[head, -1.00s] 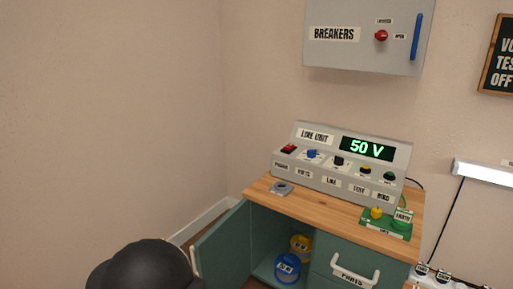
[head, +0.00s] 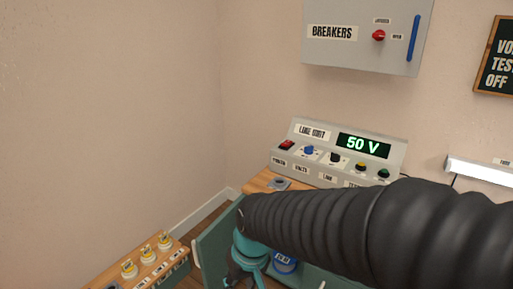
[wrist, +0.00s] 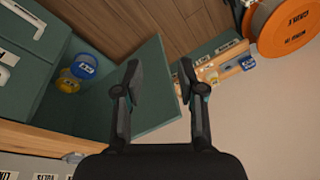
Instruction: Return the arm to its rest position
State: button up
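My arm (head: 340,225), black and ribbed, reaches in from the right in the head view and covers the right part of the wooden bench. Its teal wrist (head: 250,245) hangs in front of the cabinet. My gripper (wrist: 159,78) has its two fingers spread apart in the wrist view, with nothing between them. The open teal cabinet door (wrist: 150,105) lies beyond the fingers; I cannot tell how close it is. In the head view the gripper is mostly cut off at the bottom edge.
The line unit (head: 330,150) reads 50 V on the bench. A breaker box (head: 365,35) hangs above. A blue spool (wrist: 84,66) and a yellow spool (wrist: 67,82) sit in the cabinet. A wooden rack (head: 150,265) and an orange reel (wrist: 285,28) stand nearby. Bare wall fills the left.

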jog(key=s+d+r+m+t+h+p, duration=0.1)
jog(key=s+d+r+m+t+p, duration=0.1)
jog(key=d+r, duration=0.5)
jog(key=s+d+r+m+t+h+p, duration=0.1)
jog(key=s+d+r, duration=0.3)
jog(key=d, duration=0.8)
notch_tip(320, 180, up, 3)
jog(key=shift+s+d+f+m+t+p, duration=0.15)
jog(key=shift+s+m+t+p, duration=0.2)
jog(key=shift+m+t, duration=0.4)
jog(key=shift+w+a, duration=0.1)
jog(key=shift+a, duration=0.1)
